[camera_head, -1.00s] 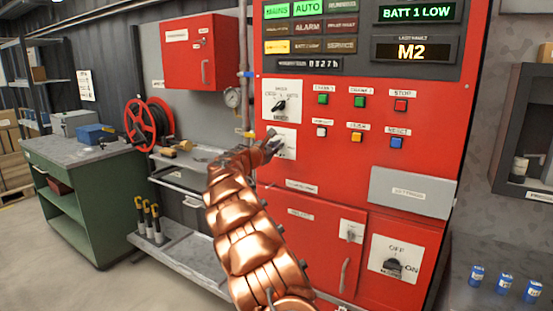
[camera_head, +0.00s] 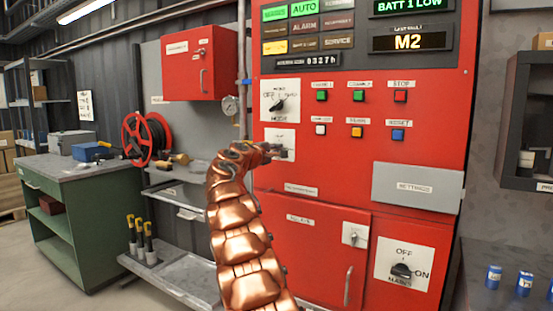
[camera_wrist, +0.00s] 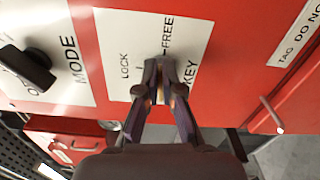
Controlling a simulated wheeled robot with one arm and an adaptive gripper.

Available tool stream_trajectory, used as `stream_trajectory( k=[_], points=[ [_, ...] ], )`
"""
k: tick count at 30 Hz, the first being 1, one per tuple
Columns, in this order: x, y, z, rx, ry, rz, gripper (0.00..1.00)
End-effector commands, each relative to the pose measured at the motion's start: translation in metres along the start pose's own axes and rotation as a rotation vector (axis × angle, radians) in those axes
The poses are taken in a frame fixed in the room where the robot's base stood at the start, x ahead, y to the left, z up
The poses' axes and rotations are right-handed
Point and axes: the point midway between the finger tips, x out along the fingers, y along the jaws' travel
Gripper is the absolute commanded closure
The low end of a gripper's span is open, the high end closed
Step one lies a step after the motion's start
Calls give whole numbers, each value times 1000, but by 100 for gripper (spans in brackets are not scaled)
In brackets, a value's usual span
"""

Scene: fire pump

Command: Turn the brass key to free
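The white key plate (camera_head: 272,133) is on the red panel, just below the mode switch plate. In the wrist view the key plate (camera_wrist: 118,42) reads LOCK, FREE and KEY. My gripper (camera_head: 282,152) reaches the plate from the left and covers most of it in the head view. In the wrist view my gripper (camera_wrist: 159,68) has its two fingers close together over the middle of the plate. A thin strip of the brass key (camera_wrist: 158,96) shows between them; the rest is hidden. The fingers look closed on it. Which mark the key points to cannot be seen.
The black mode knob (camera_head: 278,104) is just above the key plate, and it also shows in the wrist view (camera_wrist: 34,68). Several push buttons are to the right. A pressure gauge (camera_head: 230,105) and vertical pipe stand left of the panel. A grey settings box (camera_head: 417,188) juts out lower right.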

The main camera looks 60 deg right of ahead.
Motion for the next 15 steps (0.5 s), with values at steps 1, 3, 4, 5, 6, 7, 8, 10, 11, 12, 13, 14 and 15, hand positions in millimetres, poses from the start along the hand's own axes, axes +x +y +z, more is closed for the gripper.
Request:
stream_trajectory(
  k=[1, 3, 4, 5, 6, 7, 8, 10, 11, 12, 13, 14, 15],
  points=[
    [0, -6, -2, 29, 1, -2, 100],
    [0, -5, -2, 64, 1, -1, 100],
    [0, -5, -2, 78, 1, -1, 100],
    [0, -4, -1, 92, 1, -1, 100],
    [0, -4, -1, 108, 1, 0, 100],
    [0, -4, -1, 119, 0, 0, 100],
    [0, -4, -1, 128, 0, 0, 100],
    [0, -4, -1, 144, 0, -1, 100],
    [0, -4, -1, 150, 0, -2, 100],
    [0, -4, -1, 156, 0, -3, 100],
    [0, -4, -1, 160, -1, -3, 100],
    [0, -4, -1, 163, -1, -3, 100],
    [0, -4, -1, 166, -1, -4, 100]
  ],
)
